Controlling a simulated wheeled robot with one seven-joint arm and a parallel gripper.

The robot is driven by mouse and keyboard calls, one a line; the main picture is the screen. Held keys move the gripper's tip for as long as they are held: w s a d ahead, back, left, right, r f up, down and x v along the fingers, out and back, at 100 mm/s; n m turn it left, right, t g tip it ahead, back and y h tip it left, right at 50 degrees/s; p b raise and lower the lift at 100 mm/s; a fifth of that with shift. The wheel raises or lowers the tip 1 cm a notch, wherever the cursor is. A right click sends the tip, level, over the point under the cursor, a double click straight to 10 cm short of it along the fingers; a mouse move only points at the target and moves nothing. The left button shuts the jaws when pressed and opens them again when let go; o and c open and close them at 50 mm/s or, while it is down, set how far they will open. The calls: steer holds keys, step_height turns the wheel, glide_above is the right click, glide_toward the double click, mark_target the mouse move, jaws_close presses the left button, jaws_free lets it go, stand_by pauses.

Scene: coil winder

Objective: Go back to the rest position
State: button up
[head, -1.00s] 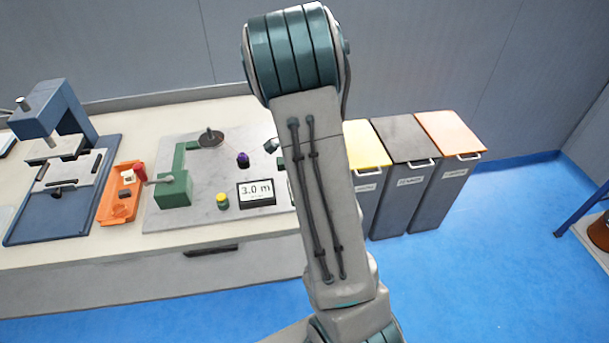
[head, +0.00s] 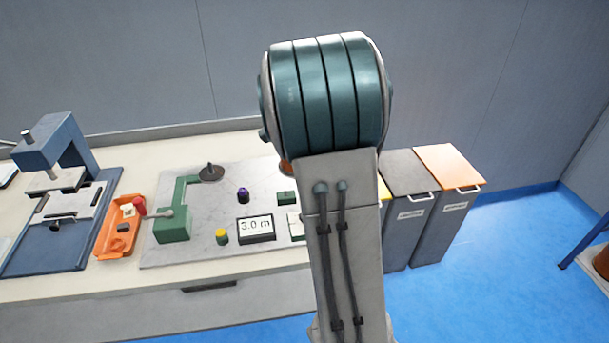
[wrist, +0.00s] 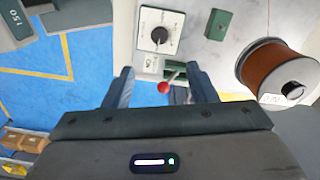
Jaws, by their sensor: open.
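My gripper (wrist: 161,92) shows in the wrist view with its two fingers apart and nothing between them that it grips. A red ball-topped lever (wrist: 163,87) on the winder bench shows in the gap between the fingers, beyond them; I cannot tell how far. In the head view my arm stands upright in the middle and the gripper is hidden. The coil winder's green crank unit (head: 174,224) stands on the grey plate (head: 210,250), with the display (head: 256,229) reading 3.0 m.
A copper-coloured wire spool (wrist: 275,72) is at the right of the wrist view. An orange tray (head: 105,240) and a blue press (head: 50,235) stand on the left of the bench. Lidded bins (head: 436,230) stand right of the bench. Blue floor (head: 510,270) is free at the right.

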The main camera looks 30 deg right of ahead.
stand_by(0.3)
steer(key=s+a+r+n+t, duration=0.1)
steer(key=s+a+n, duration=0.6)
steer(key=s+n, duration=0.2)
steer(key=s+a+r+n+t, duration=0.2)
steer(key=s+a+n, duration=0.5)
steer(key=s+n, duration=0.2)
steer(key=shift+s+r, duration=0.3)
steer(key=shift+s, duration=0.65)
steer(key=shift+c, duration=0.3)
